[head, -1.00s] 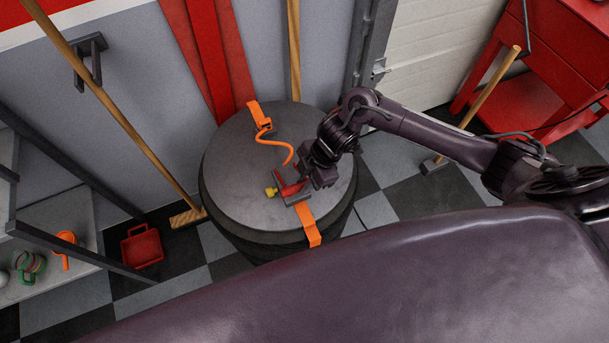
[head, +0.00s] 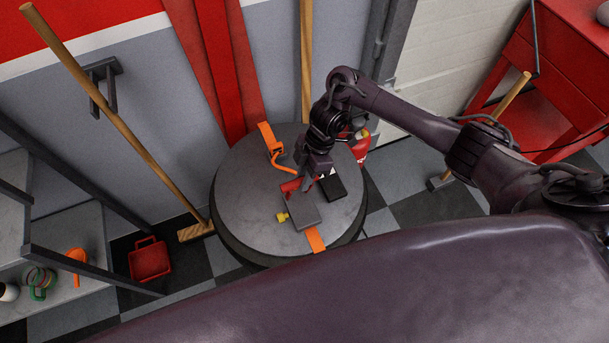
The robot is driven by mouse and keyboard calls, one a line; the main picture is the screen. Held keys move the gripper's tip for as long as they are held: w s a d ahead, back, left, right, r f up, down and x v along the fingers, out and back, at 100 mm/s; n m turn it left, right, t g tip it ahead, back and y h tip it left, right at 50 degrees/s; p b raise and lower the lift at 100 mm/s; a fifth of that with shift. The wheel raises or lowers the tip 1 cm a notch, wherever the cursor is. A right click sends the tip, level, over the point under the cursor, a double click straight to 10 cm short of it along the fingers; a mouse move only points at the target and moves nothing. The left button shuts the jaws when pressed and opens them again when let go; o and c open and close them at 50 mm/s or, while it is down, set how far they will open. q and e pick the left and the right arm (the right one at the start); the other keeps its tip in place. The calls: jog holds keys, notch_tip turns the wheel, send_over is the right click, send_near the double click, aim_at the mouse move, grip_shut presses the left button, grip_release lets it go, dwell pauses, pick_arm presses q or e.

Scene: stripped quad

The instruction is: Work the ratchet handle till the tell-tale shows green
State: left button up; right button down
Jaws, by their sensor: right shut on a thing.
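The ratchet's grey body (head: 302,211) lies on the round dark drum top (head: 245,195), in line with an orange strap (head: 315,239). Its red handle (head: 291,186) shows beside my right gripper (head: 306,187), whose jaws are shut on it; the fingers partly hide the handle. A small yellow piece (head: 282,217) sticks out at the ratchet's left side. I cannot tell which part is the tell-tale, and I see no green on the ratchet. A black block (head: 332,187) lies just right of the gripper. My left gripper is not in view.
An orange strap end (head: 270,139) with a curved tail lies at the drum's back edge. A broom (head: 130,120) leans at the left, near a red bin (head: 150,260) and a shelf (head: 70,235). A red cabinet (head: 560,65) stands at the right.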

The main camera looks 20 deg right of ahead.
jog(key=shift+s+d+f, duration=0.1)
jog(key=shift+s+f, duration=0.05)
jog(key=shift+f, duration=0.2)
jog(key=c, duration=1.5)
grip_release()
jog(key=shift+c, duration=0.2)
jog(key=shift+o, duration=1.4)
jog(key=shift+w, duration=0.4)
jog(key=shift+r, duration=0.25)
jog(key=v, duration=0.7)
jog(key=shift+p, duration=0.3)
jog(key=shift+w+r, duration=0.1)
jog(key=shift+r, duration=0.05)
